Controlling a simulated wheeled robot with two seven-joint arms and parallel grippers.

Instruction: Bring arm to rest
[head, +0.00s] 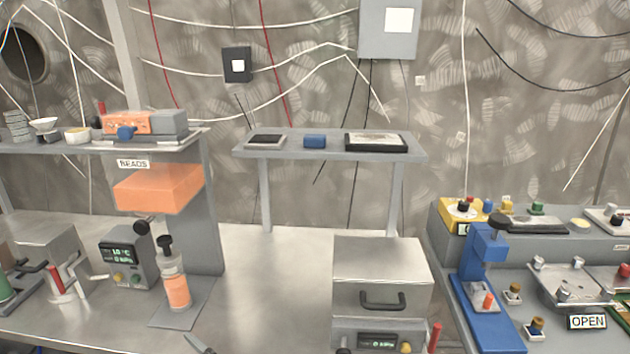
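Neither my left gripper nor my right gripper shows in the head view, and no part of my arms can be made out for sure. A small dark tapered piece (198,343) pokes in at the bottom edge; I cannot tell what it is. The steel bench (260,280) lies in front of me. On it, a bottle with orange contents (175,280) stands upright below an orange hopper (160,188) marked BEADS.
A grey box with a black handle (383,275) stands right of centre. A display unit (127,258) and a red-handled clamp (60,285) stand left. A blue press (485,280) stands right. A raised shelf (330,147) is at the back. The bench middle is clear.

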